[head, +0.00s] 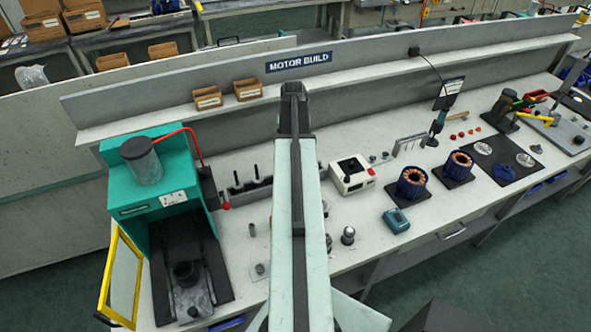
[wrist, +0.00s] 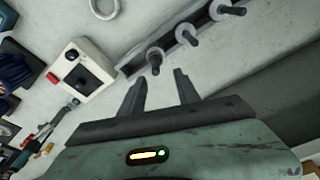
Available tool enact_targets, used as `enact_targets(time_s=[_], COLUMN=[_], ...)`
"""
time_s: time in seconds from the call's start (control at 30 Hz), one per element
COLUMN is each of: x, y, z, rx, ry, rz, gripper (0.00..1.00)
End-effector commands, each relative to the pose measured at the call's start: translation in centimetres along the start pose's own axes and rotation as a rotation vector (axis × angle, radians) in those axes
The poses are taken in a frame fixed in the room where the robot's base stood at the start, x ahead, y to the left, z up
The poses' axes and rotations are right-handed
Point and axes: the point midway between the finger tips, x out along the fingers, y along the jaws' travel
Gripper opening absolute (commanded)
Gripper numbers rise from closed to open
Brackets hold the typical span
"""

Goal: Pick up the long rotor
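A dark rack (head: 247,190) stands on the bench left of my arm, with thin dark upright shafts in it. The wrist view shows the rack (wrist: 203,22) with several shafted rotors in a row: a near one (wrist: 155,56), a middle one (wrist: 187,33) and a far one (wrist: 231,10). I cannot tell which is the long rotor. My gripper (wrist: 160,76) is open and empty. Its fingertips point toward the near rotor, which appears just beyond the gap between them. In the head view my own arm hides the gripper and part of the rack.
A green press (head: 158,190) with a yellow-framed guard (head: 122,282) stands left of the rack. A white box (head: 352,176) stands to the right; it also shows in the wrist view (wrist: 82,68). Copper-wound stators (head: 411,182) stand farther right. A back wall (head: 380,80) rises behind.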

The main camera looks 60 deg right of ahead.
Motion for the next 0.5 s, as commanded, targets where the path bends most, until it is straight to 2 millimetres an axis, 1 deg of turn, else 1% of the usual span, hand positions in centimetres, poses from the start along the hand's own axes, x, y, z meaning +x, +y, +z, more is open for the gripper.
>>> enact_targets(time_s=[0.03,0.1,0.23,0.3,0.37,0.5], x=[1.4,2.2,2.2,2.5,3.3,5.8], y=[0.0,0.1,0.1,0.1,0.2,0.7], z=[0.1,0.1,0.1,0.1,0.2,0.4], rx=[0.001,0.001,0.002,0.002,0.002,0.003], ry=[0.0,0.0,-0.001,-0.001,-0.001,-0.001], rz=[0.0,0.0,0.0,0.0,0.0,0.0], gripper=[0.39,0.39,0.39,0.39,0.39,0.39])
